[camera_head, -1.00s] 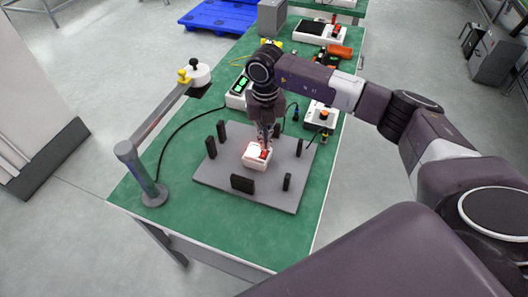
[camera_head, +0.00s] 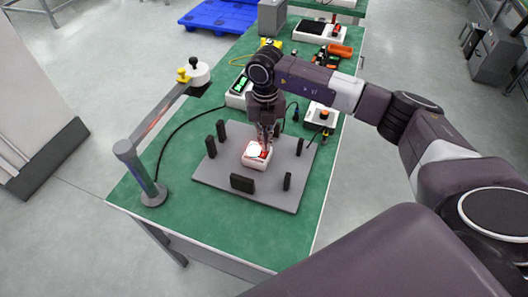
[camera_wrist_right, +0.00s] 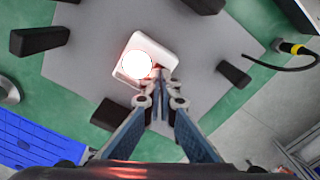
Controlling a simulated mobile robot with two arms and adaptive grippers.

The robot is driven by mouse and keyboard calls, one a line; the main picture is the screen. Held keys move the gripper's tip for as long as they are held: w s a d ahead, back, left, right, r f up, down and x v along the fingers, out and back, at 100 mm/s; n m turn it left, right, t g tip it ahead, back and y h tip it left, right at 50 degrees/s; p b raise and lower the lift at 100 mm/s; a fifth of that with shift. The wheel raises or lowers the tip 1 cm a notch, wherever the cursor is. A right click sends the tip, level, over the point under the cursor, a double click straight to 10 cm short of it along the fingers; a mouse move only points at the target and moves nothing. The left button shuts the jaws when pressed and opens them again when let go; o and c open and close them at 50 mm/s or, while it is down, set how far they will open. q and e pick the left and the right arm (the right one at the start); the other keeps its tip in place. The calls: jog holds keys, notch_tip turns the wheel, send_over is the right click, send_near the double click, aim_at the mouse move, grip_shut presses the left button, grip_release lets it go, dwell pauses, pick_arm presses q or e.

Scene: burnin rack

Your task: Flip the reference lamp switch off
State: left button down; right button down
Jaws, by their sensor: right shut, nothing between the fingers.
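The reference lamp box (camera_head: 256,163) is a small white box on a grey plate, with a round lamp (camera_head: 253,150) on top. The lamp glows bright white with a red halo; it also shows lit in the right wrist view (camera_wrist_right: 137,65). My right gripper (camera_head: 265,147) points down at the box's right side. In the right wrist view its fingertips (camera_wrist_right: 159,76) are together and empty, close beside the lamp, over the box's edge. They hide the switch area, so the switch's position cannot be told. Whether they touch the box is unclear. My left gripper is not in view.
Several black upright blocks stand around the box on the grey plate (camera_head: 218,176). A grey post (camera_head: 138,172) with a slanted arm stands left. A device with a green display (camera_head: 239,92) and a white box with an orange knob (camera_head: 322,115) stand behind. The green front table area is clear.

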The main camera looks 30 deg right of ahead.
jog(key=shift+f+b, duration=0.55)
jog(key=shift+f, duration=0.25)
jog(key=shift+s+r, duration=0.1)
jog(key=shift+r+p, duration=0.75)
jog(key=shift+r, duration=0.1)
jog(key=shift+r+p, duration=1.6)
jog(key=shift+r, duration=1.05)
